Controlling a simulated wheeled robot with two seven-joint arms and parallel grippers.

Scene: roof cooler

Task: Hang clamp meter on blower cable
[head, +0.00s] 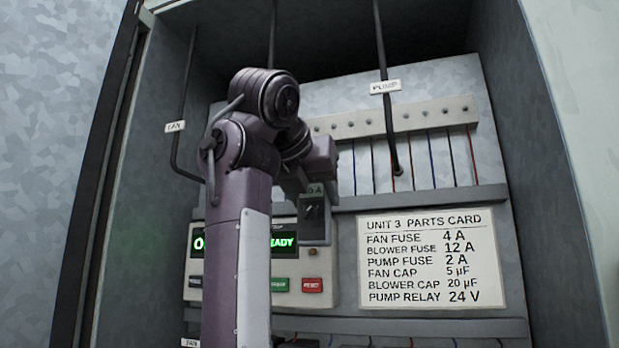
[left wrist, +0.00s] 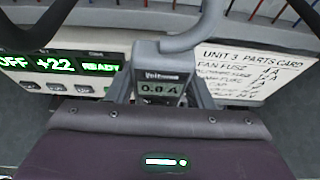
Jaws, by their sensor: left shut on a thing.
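The clamp meter (head: 314,222) is a small grey unit, upright in front of the control panel. In the left wrist view its display (left wrist: 160,87) reads about 0.0 A, and a thick grey curved piece, apparently its jaw (left wrist: 200,32), rises above it. My left gripper (left wrist: 160,100) is shut on the meter; in the head view its fingers are mostly hidden by my arm. The middle cable (head: 273,35), between the FAN and PUMP cables, hangs from the top; its label and lower part are hidden behind my arm. I cannot tell whether the jaw is around it. My right gripper is not in view.
The fan cable (head: 184,95) hangs at left and the pump cable (head: 382,60) at right. Behind are a terminal strip (head: 430,115), a parts card (head: 432,262) and a panel with green readouts (head: 197,243). Cabinet walls (head: 545,180) bound both sides.

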